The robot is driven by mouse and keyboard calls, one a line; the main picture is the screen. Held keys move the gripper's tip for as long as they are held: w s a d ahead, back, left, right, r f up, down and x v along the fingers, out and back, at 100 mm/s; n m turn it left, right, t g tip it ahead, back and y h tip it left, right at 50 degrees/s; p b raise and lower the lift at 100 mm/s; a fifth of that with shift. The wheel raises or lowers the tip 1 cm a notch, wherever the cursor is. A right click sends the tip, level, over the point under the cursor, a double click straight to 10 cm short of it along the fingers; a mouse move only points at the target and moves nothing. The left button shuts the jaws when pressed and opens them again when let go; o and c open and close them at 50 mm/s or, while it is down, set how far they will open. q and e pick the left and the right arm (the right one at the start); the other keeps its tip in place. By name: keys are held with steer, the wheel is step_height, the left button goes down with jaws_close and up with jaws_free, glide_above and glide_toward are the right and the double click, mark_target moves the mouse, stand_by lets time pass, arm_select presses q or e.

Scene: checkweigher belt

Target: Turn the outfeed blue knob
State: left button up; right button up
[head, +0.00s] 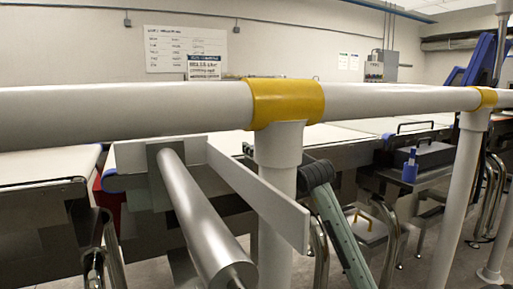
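I cannot make out a blue knob for certain. A small upright blue piece (410,166) stands by a dark box with a handle (425,154) on the right-hand machine; it is too small to tell whether it is a knob. My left gripper does not show. I cannot clearly pick out the fingers of my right gripper among the dark parts behind the rail.
A white pipe rail with yellow joints (286,101) crosses the whole view close in front; its posts (279,190) reach down. A silver roller (202,222) and a pale flat bar (258,196) stick out towards me. White belts (42,166) lie behind.

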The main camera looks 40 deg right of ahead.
steer(key=shift+o, duration=1.3)
